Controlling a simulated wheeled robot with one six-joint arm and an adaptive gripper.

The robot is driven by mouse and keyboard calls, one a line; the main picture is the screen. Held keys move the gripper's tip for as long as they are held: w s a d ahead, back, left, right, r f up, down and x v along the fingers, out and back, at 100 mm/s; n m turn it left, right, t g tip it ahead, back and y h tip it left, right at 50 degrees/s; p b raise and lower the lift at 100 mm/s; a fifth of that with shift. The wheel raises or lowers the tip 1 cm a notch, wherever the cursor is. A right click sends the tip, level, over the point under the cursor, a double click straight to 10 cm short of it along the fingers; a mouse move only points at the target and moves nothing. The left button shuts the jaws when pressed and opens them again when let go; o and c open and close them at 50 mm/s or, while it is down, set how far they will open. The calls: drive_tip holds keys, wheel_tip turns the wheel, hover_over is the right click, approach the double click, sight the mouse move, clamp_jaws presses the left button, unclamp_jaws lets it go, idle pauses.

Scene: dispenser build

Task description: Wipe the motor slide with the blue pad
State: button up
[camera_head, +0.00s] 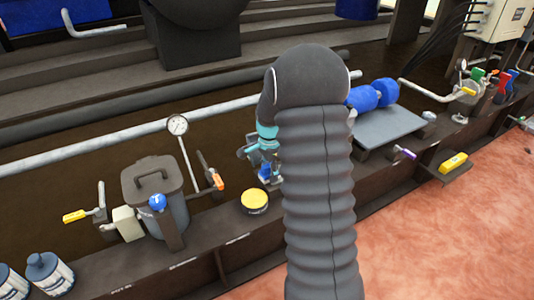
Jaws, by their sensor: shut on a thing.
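My gripper (262,163) is left of my grey ribbed arm, low over the dark bench and behind the yellow-lidded tin. It is shut on a small blue thing, which looks like the blue pad (264,173). My arm and fingers hide part of both. The blue motor (373,95) stands to the right of my arm. A flat grey plate (392,127) in front of the motor looks like the motor slide. My gripper is well to the left of that plate and apart from it. My arm covers the space between them.
A dark lidded bin (155,185) and a pressure gauge (178,125) stand left of my gripper. A yellow-lidded tin (254,201) sits close in front of it. Valves with orange and purple handles stick up along the bench. A yellow block (453,163) lies on a side shelf.

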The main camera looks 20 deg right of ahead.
drive_tip(key=shift+a+r+p, duration=0.25)
drive_tip(key=shift+a+p, duration=0.05)
drive_tip(key=shift+r+p, duration=2.35)
drive_tip(key=shift+r, duration=1.5)
drive_tip(key=shift+d, duration=0.1)
